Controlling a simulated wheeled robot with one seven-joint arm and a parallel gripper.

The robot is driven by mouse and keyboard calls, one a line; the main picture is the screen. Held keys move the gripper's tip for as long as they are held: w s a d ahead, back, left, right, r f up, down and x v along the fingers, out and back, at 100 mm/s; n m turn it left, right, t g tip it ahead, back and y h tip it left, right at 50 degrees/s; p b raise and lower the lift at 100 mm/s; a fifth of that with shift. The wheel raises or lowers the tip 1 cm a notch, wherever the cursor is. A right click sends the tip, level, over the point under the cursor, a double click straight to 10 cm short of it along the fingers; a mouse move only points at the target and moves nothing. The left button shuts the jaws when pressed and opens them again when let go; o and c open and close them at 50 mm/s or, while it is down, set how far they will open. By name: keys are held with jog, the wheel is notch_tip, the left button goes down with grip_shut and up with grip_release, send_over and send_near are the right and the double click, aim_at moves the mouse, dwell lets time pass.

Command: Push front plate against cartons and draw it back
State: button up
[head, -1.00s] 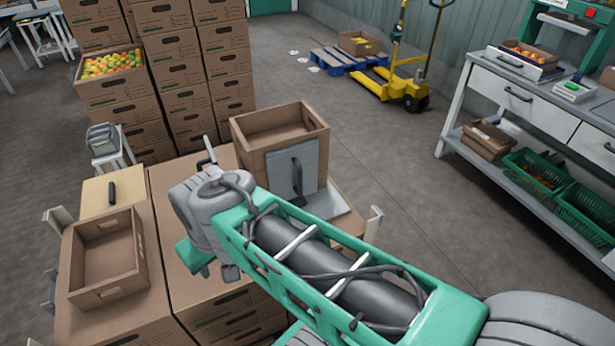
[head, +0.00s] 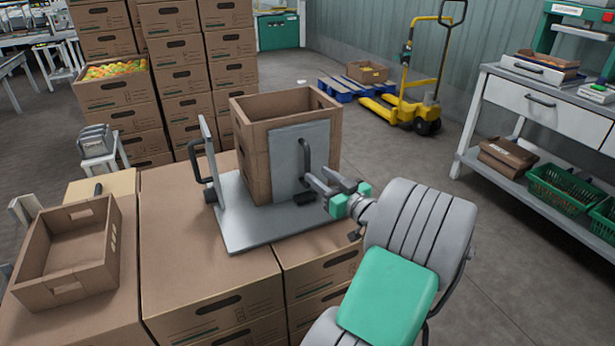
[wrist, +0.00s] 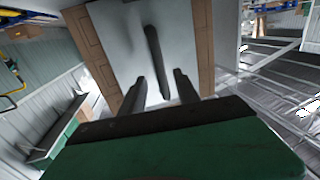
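The front plate (head: 284,150) is a grey upright sheet with a black bar handle (head: 306,160). It stands against, or very close to, the near face of the open-topped cartons (head: 254,150); any gap is too small to tell. The cartons stand on a grey base plate (head: 240,222). My gripper (head: 330,183) is at the handle, in front of the plate. In the wrist view, the two fingers (wrist: 158,76) are apart, with the lower part of the handle (wrist: 153,50) between them; neither finger clearly touches it.
A second upright plate (head: 208,160) with a black handle stands left of the cartons. An empty tray carton (head: 45,262) lies on the boxes at left. Tall carton stacks (head: 180,70) stand behind. A bench (head: 540,105) with green crates is at right, with open floor between.

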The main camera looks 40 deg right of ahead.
aim_at(309, 169)
jog(key=w, duration=0.6)
jog(key=shift+d, duration=0.2)
jog(key=shift+c, duration=0.6)
grip_shut()
dwell(0.5)
